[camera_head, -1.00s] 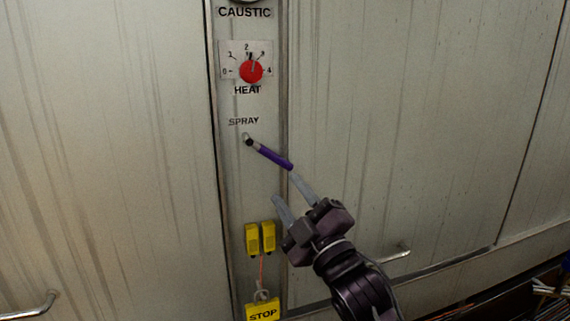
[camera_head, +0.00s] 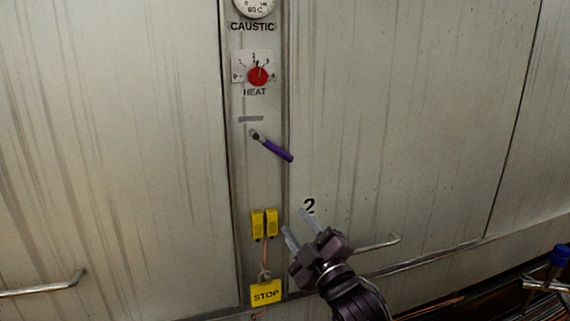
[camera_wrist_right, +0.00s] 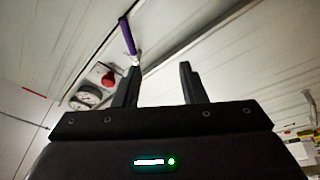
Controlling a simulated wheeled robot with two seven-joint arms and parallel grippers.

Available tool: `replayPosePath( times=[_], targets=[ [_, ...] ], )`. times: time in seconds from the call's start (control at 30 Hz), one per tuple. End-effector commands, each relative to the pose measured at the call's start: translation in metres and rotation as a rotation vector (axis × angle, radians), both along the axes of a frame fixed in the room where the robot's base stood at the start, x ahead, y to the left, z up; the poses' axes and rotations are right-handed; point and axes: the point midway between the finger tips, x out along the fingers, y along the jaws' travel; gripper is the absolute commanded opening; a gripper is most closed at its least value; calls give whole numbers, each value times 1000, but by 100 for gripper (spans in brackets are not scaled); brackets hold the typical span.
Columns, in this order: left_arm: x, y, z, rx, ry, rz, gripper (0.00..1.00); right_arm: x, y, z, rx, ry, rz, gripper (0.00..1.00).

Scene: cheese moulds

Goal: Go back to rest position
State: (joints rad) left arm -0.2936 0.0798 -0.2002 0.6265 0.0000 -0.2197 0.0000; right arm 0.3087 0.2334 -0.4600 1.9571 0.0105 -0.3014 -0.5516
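My right gripper (camera_head: 298,227) is in front of the metal cabinet, below and right of the spray lever. Its two fingers stand apart with nothing between them; the right wrist view also shows the open fingers (camera_wrist_right: 158,85). The purple-handled spray lever (camera_head: 276,150) slants down to the right from its pivot on the control strip. In the right wrist view the purple handle (camera_wrist_right: 127,36) shows beyond the left finger. The gripper looks clear of the lever. My left gripper is not in view.
The control strip carries a red heat knob (camera_head: 258,76), a gauge (camera_head: 254,7), yellow blocks (camera_head: 264,223) and a yellow STOP tag (camera_head: 266,293). Door handles stick out at lower left (camera_head: 42,287) and right of my gripper (camera_head: 378,243). A blue-topped item (camera_head: 561,255) is at the right edge.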

Motion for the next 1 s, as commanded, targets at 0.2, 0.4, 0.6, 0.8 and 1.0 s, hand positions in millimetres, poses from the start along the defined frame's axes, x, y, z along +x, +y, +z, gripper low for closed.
replayPosePath(
  times=[0.2,0.4,0.6,0.8,1.0],
  targets=[
    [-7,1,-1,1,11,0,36,25,-16,-77,18,161,-42,38],
    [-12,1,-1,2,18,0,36,39,-42,-196,49,394,-108,38],
    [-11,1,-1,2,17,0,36,17,-77,-345,93,675,-200,38],
    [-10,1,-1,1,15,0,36,-45,-112,-482,132,942,-304,38],
    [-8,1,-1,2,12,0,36,-141,-143,-599,168,1197,-417,38]
  ],
)
